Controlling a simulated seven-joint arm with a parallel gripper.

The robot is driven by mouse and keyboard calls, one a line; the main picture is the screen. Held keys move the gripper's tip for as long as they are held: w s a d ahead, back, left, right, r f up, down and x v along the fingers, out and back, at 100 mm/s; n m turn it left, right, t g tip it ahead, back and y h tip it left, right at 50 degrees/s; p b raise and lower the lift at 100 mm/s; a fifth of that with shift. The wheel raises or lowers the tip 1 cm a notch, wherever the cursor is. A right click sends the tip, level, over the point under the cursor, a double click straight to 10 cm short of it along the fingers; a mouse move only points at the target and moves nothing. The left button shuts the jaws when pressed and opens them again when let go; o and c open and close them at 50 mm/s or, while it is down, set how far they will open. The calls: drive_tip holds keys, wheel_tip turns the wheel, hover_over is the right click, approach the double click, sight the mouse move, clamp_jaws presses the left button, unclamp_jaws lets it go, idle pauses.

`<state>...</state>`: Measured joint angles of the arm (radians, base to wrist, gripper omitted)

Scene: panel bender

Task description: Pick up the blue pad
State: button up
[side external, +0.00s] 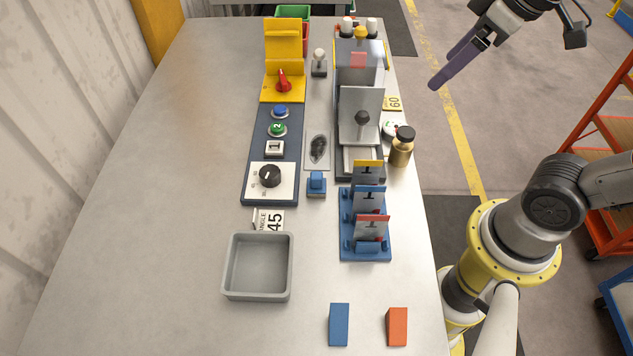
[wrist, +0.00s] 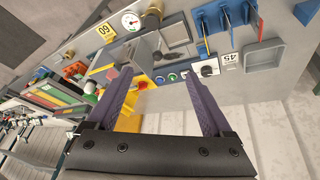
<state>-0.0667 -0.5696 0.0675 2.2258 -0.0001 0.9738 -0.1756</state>
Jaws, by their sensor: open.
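The blue pad (side external: 339,324) is a small blue block lying on the bench near its front edge in the side view, left of an orange block. A blue block at the top right edge of the wrist view (wrist: 305,12) appears to be the same pad, partly cut off. My gripper (side external: 435,85) is at the upper right of the side view, raised and far from the pad. In the wrist view my gripper's purple fingers (wrist: 160,88) are spread apart with nothing held between them.
The orange block (side external: 397,326) lies close to the right of the pad. A grey tray (side external: 228,270) and a blue rack (side external: 380,254) with several upright plates stand behind it. A brass bottle (side external: 401,150) stands at the bench's right edge. The bench's left side is clear.

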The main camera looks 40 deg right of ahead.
drive_tip(key=w+a+n+g, duration=0.1)
drive_tip(key=w+a+n, duration=0.15)
drive_tip(key=w, duration=0.35)
drive_tip(key=n+g, duration=0.4)
hover_over(313, 174)
wheel_tip(313, 174, down, 12)
wheel_tip(313, 174, down, 13)
drive_tip(key=shift+f, duration=0.15)
clamp_jaws()
